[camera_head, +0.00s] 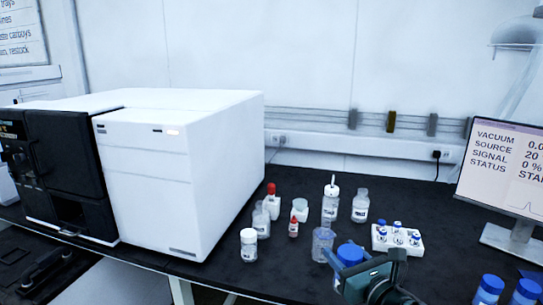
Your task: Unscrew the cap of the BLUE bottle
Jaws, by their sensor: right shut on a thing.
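A bottle with a blue cap (350,254) is at the front middle of the dark bench. Its lower body is mostly hidden behind my right gripper (366,272). My right gripper comes in from the lower right and is shut at this bottle, with its fingers against or just below the blue cap. The exact contact is hidden. The cap appears to be on the bottle. My left gripper is not in view.
A clear container (323,243) stands close to the left of the blue cap. Several small bottles stand behind. A white vial rack (398,247), a monitor (512,165) and two blue-capped bottles, including one at the right (489,288), flank my arm. A large white instrument (180,180) fills the left.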

